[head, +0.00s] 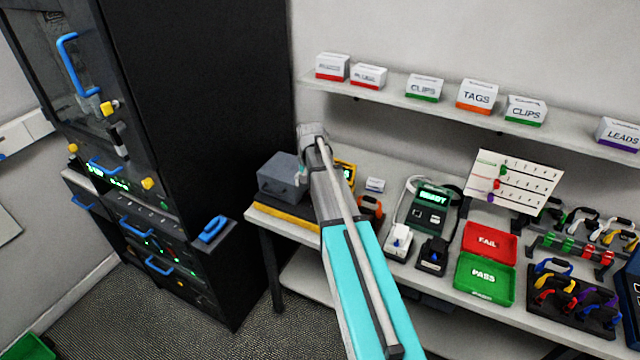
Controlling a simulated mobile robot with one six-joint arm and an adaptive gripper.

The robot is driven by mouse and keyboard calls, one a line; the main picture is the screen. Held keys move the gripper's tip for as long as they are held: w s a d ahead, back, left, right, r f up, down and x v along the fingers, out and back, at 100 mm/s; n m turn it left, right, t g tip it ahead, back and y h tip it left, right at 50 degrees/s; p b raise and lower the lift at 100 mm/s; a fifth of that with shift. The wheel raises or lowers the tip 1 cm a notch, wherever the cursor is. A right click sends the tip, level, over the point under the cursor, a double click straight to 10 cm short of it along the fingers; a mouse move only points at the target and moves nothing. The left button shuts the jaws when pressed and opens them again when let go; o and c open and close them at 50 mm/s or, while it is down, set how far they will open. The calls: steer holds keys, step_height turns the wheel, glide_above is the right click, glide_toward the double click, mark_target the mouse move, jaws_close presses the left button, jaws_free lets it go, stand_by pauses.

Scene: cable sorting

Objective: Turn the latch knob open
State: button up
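A tall black cabinet (205,120) with a glass front stands at the left in the head view. A yellow knob (109,108) sits by the edge of its upper door, below a blue door handle (72,68). It looks like the latch knob. A pale grey part hangs below it; its exact nature is unclear. Two more yellow knobs sit lower, one at the left (73,148) and one at the right (147,184). My arm reaches up over the bench, and its far end is well to the right of the cabinet, apart from the knobs. My gripper's fingers cannot be made out.
A bench (375,248) right of the cabinet carries a grey box (278,178), a green-screened tester, a red FAIL tray (490,240), a green PASS tray (484,278) and cable racks. A shelf (395,88) above holds labelled boxes. Carpet (130,320) is clear before the cabinet.

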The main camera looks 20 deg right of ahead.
steer(key=w+d+r+m+p, duration=0.1)
steer(key=w+d+r, duration=0.1)
steer(key=w+d, duration=0.2)
steer(key=d, duration=0.3)
steer(key=shift+w+r+m+p, duration=0.4)
steer(key=shift+a+f, duration=0.1)
steer(key=shift+f, duration=0.05)
steer(key=f+b, duration=1.3)
steer(key=shift+w+a+f+b, duration=0.25)
steer(key=shift+w+a+b, duration=0.05)
steer(key=shift+b, duration=0.1)
stand_by(0.4)
